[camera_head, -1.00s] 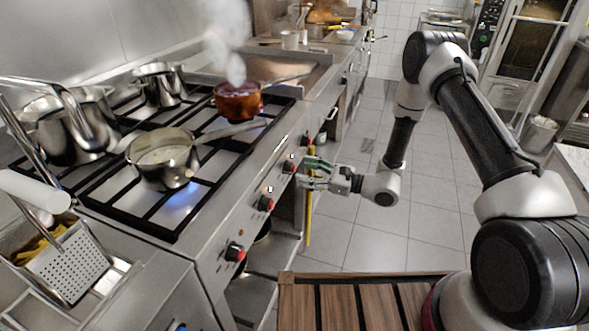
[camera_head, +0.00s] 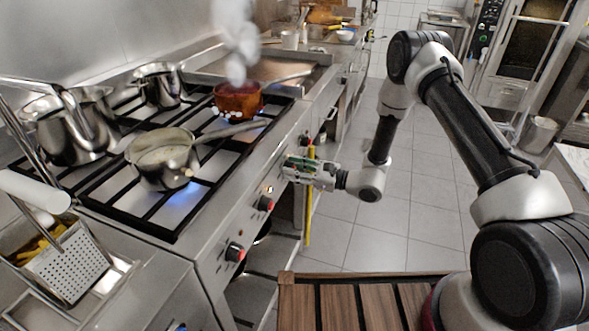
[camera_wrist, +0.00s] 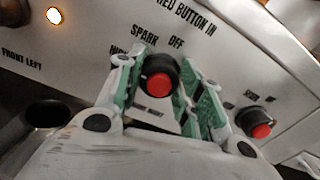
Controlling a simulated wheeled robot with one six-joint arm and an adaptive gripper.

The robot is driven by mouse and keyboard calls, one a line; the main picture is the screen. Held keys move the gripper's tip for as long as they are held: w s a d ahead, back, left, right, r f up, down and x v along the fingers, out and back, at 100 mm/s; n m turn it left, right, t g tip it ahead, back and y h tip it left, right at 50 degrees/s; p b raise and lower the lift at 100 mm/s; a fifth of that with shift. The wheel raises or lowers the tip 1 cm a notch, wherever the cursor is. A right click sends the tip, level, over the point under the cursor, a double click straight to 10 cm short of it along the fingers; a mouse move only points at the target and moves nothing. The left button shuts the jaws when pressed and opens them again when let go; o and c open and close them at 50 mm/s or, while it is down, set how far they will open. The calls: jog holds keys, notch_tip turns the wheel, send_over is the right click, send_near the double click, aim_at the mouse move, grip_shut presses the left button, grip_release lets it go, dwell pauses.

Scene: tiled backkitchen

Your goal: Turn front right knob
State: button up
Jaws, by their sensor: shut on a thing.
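A black knob with a red face (camera_wrist: 157,86) sits on the stove's metal front panel, under the printed words SPARK and OFF. The label below it is partly hidden, with "RIGHT" readable. My gripper (camera_wrist: 163,92) has its green-padded fingers on both sides of this knob and is shut on it. In the head view my gripper (camera_head: 294,170) is against the front panel and hides the knob it holds.
Another red-faced knob (camera_wrist: 260,124) is to the right in the wrist view. Two more knobs (camera_head: 265,203) (camera_head: 236,252) are nearer in the head view. A steel pan (camera_head: 165,158) and a steaming copper pot (camera_head: 238,98) stand on the stove. The tiled floor (camera_head: 400,235) is clear.

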jog(key=shift+n, duration=0.3)
jog(key=n, duration=1.1)
jog(key=shift+s+f, duration=0.1)
jog(key=shift+f, duration=0.05)
jog(key=shift+n, duration=0.3)
dwell(0.3)
jog(key=o, duration=1)
jog(key=shift+d, duration=0.1)
jog(key=v, duration=1.2)
